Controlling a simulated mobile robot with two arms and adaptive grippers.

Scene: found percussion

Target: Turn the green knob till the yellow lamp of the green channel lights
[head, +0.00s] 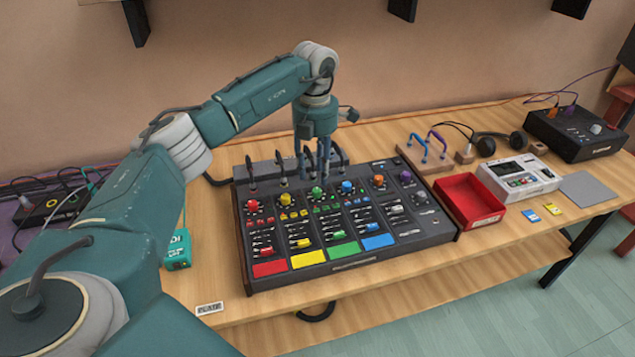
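The black mixer (352,263) lies on the wooden table with a row of coloured knobs. The green knob (317,193) is third from the left, above the green pad (343,250). My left gripper (314,178) points down over the green knob, its fingers apart on either side just above it. No clear grip on the knob shows. Small lamps of the green channel (326,209) sit below the knob; they are too small to tell whether the yellow one is lit. My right gripper is out of view.
Neighbouring yellow (284,198) and blue (347,187) knobs stand close on both sides. Cable plugs (282,170) rise behind the knobs. A red tray (469,199) and a white device (518,177) are to the right. A teal box (178,251) is left of the mixer.

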